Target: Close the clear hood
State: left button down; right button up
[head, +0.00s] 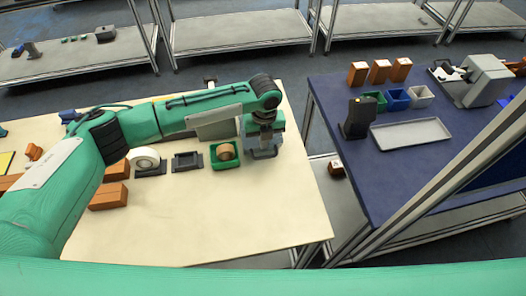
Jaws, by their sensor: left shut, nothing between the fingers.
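My left arm comes in from the left over the cream table, and its gripper (264,154) points down at the table's right part. The gripper is shut and empty. My right gripper is not in view.
On the cream table (200,235) are a green tray with a tan roll (225,153), a dark square holder (187,161), a white tape roll (145,159) and brown boxes (108,196). The front is clear. A blue table (440,165) with a grey tray (411,134) stands right.

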pick_arm(q)
jog(key=shift+w+a+r+p, duration=0.15)
jog(key=shift+w+r+p, duration=0.7)
jog(key=shift+r, duration=0.25)
jog(key=shift+w+a+r+p, duration=0.25)
jog(key=shift+w+r+p, duration=0.15)
jog(key=shift+w+r, duration=0.8)
jog(key=shift+w+a+r, duration=0.15)
jog(key=shift+w+r, duration=0.2)
jog(key=shift+w, duration=0.3)
jog(key=shift+w+a+r, duration=0.1)
jog(key=shift+w+r, duration=0.2)
jog(key=shift+w, duration=0.35)
jog(key=shift+w+a+r+b, duration=0.15)
jog(key=shift+w+r+b, duration=0.1)
jog(key=shift+w, duration=0.55)
jog(key=shift+w+a+r+b, duration=0.15)
jog(key=shift+w+r, duration=0.1)
jog(key=shift+w, duration=0.5)
jog(key=w+b, duration=0.2)
jog(key=w+a+b, duration=0.1)
jog(key=w+b, duration=0.1)
jog(key=w, duration=0.1)
jog(key=w+f+b, duration=0.1)
jog(key=w+b, duration=0.1)
jog(key=shift+w+a, duration=0.3)
jog(key=shift+w+f+b, duration=0.1)
jog(key=shift+w+b, duration=0.6)
jog(key=shift+b, duration=0.2)
jog(key=shift+a, duration=0.1)
